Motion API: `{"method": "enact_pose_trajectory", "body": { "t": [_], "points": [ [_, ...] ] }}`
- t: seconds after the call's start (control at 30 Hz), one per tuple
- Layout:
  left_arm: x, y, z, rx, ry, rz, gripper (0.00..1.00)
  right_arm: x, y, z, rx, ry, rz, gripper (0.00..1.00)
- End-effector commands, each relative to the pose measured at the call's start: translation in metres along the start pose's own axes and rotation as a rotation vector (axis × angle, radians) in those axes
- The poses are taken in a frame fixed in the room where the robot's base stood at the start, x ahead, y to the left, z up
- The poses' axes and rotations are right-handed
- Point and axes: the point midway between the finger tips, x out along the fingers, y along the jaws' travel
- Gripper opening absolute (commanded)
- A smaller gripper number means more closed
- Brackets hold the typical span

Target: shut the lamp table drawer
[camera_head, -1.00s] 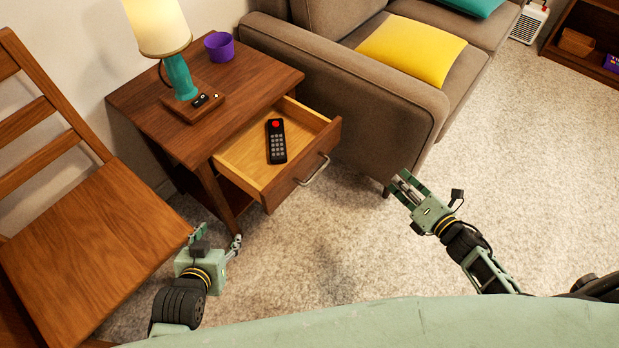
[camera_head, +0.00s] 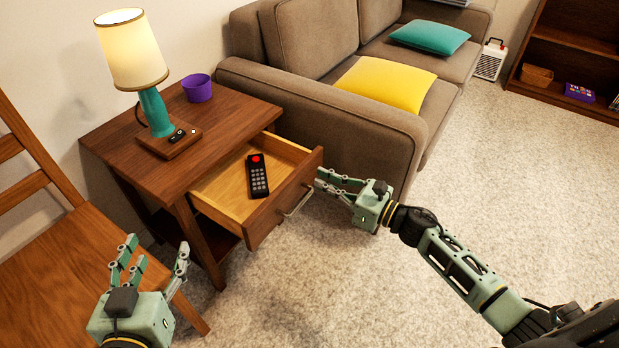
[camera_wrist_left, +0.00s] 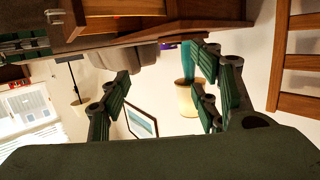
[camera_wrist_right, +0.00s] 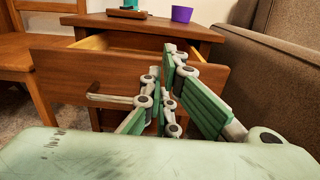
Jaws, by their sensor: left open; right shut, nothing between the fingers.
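The lamp table (camera_head: 233,112) is dark wood, and its drawer (camera_head: 262,220) stands pulled out, with a metal bar handle (camera_head: 297,202) on the front. A black remote with a red button (camera_head: 257,178) lies in the drawer. My right gripper (camera_head: 320,180) is shut and empty, its fingertips close to the right part of the drawer front. The right wrist view shows the drawer front (camera_wrist_right: 70,75) just ahead of the fingers; I cannot tell if they touch it. My left gripper (camera_head: 155,262) is open and empty, in front of the table's left side near the chair.
A lit lamp with a teal stem (camera_head: 157,112) and a purple cup (camera_head: 197,88) stand on the table. A wooden chair (camera_head: 45,250) is at the left. The brown sofa (camera_head: 370,150) stands close on the right. The carpet in front is clear.

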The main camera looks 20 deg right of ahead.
Motion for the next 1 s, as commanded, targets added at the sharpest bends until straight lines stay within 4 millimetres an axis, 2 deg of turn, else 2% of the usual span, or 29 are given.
{"method": "enact_pose_trajectory", "body": {
  "t": [0.1, 0.3, 0.87, 1.0],
  "points": [
    [0.002, 0.002, -0.010, -0.001, 0.053, 0.003, 0.57, 0.022, -0.001, 0.000, -0.001, -0.002, 0.000, 0.00],
    [0.002, 0.003, -0.023, -0.002, 0.113, 0.007, 0.57, 0.042, 0.000, 0.000, 0.001, 0.000, 0.000, 0.00],
    [0.002, 0.004, -0.027, -0.002, 0.136, 0.008, 0.57, 0.048, 0.000, -0.001, 0.002, 0.000, 0.000, 0.00],
    [0.001, 0.006, -0.046, -0.004, 0.231, 0.014, 0.57, 0.057, 0.000, -0.002, 0.001, 0.000, 0.001, 0.00]
  ]
}}
